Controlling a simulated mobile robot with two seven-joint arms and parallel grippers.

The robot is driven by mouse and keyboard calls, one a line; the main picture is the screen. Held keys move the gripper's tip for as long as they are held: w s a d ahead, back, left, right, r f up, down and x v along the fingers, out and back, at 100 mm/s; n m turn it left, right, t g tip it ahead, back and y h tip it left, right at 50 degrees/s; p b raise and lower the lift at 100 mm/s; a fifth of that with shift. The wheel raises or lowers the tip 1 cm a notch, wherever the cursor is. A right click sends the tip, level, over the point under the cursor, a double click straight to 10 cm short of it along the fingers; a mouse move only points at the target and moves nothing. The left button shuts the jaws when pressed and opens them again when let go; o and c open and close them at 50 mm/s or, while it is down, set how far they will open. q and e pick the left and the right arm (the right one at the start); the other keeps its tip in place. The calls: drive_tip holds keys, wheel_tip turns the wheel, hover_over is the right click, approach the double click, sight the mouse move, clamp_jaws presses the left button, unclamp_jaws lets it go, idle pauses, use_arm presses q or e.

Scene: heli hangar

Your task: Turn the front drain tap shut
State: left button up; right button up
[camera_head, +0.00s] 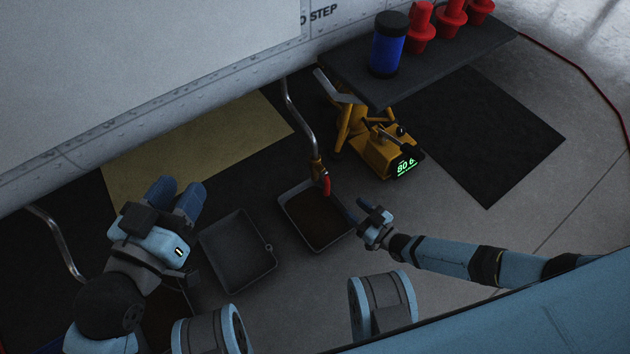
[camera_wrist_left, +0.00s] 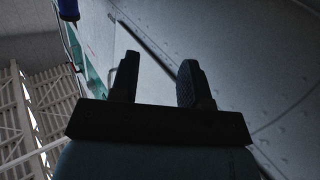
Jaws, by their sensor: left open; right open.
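A drain tap (camera_head: 318,169) with a red handle (camera_head: 326,186) sits at the lower end of a bent metal pipe in the head view. The red handle hangs down over a grey tray (camera_head: 342,236) with dark brown contents. A second bent pipe (camera_head: 55,243) stands at the far left; its lower end is hidden by my left arm. I cannot tell which pipe is the front one. My left gripper (camera_head: 176,194) is open and empty, left of the red-handled tap; its parted fingers show in the left wrist view (camera_wrist_left: 158,80). My right gripper (camera_head: 369,210) is open, right of the tray, apart from the tap.
An empty-looking grey tray (camera_head: 222,266) lies between my arms. A yellow device (camera_head: 375,154) with a green display stands right of the tap. A dark shelf (camera_head: 350,82) carries a blue canister (camera_head: 388,48) and red cone-like pieces (camera_head: 421,30).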

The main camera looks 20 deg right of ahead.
sight(329, 189)
drive_tip(key=b+x, duration=0.4)
drive_tip(key=x, duration=0.8)
drive_tip(key=shift+w+a+r, duration=0.1)
drive_tip(key=shift+w+a, duration=0.15)
drive_tip(key=shift+w+a+b, duration=0.15)
drive_tip(key=shift+w+b, duration=0.05)
drive_tip(key=shift+b, duration=0.1)
use_arm(q)
drive_tip(key=w+m, duration=0.1)
drive_tip(key=w+a+m+t+h, duration=0.1)
drive_tip(key=m, duration=0.1)
drive_tip(key=shift+a+r+t, duration=0.15)
drive_tip(key=shift+r+t, duration=0.15)
drive_tip(key=shift+r, duration=0.05)
use_arm(e)
clamp_jaws()
